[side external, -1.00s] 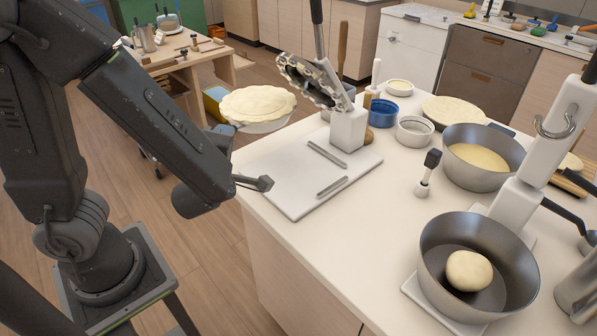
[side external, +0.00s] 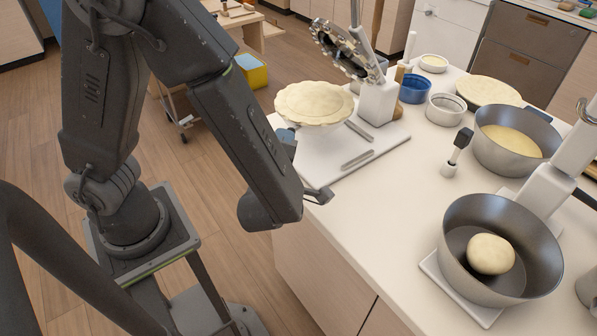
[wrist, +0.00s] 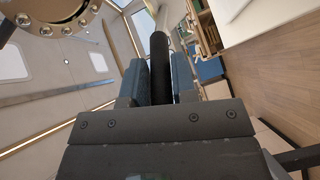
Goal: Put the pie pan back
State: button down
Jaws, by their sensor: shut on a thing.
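The pie pan (side external: 314,121) carries a pale, fluted-edge pie crust and looks about level in the side view. It shows in front of the far left end of the white board (side external: 345,158), beside the crimping press (side external: 375,95). I cannot tell whether it touches the board. My gripper (side external: 287,138), with blue finger pads, is at the pan's near left side, partly hidden by my arm, and is shut on it. In the wrist view, the pads of my gripper (wrist: 158,80) flank a dark, narrow, upright thing (wrist: 160,70).
Blue (side external: 413,90) and white (side external: 445,107) bowls, another pie (side external: 488,91) and two metal pots stand right; the nearer pot (side external: 500,255) holds a dough ball (side external: 491,254). The counter's near middle is clear.

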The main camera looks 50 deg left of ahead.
jog(key=d+f, duration=0.3)
jog(key=f, duration=0.2)
jog(key=shift+w+d+f, duration=0.3)
jog(key=shift+w+f, duration=0.1)
jog(key=shift+w, duration=0.05)
jog(key=shift+f, duration=0.1)
jog(key=c, duration=0.9)
grip_release()
